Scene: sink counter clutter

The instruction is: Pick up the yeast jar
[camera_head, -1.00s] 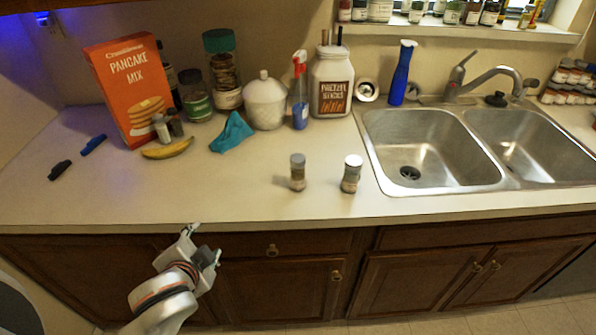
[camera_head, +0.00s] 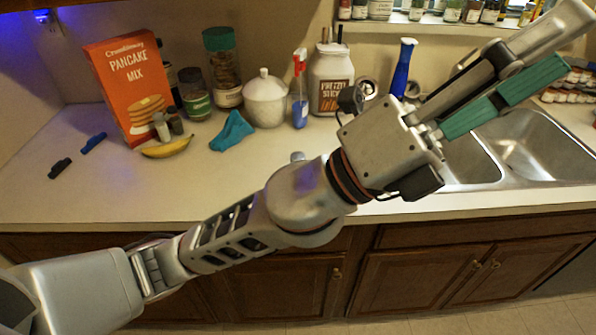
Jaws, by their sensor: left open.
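My left gripper (camera_head: 568,43) reaches across the view to the upper right, large and close to the camera. Its fingers are open, with nothing seen between them, and pass in front of the sink and window wall. Its arm covers the front middle of the counter. Of the two small jars there, only the grey lid of the left one (camera_head: 298,157) peeks out above my arm; the right one is hidden. No label reading yeast is legible, so I cannot tell which jar is the yeast jar. My right gripper is not in view.
A pancake mix box (camera_head: 128,85), a banana (camera_head: 167,149), a teal cloth (camera_head: 232,131), a white lidded pot (camera_head: 265,100), a spray bottle (camera_head: 300,90) and a pretzel jar (camera_head: 331,80) line the back. A double sink (camera_head: 540,150) is at right.

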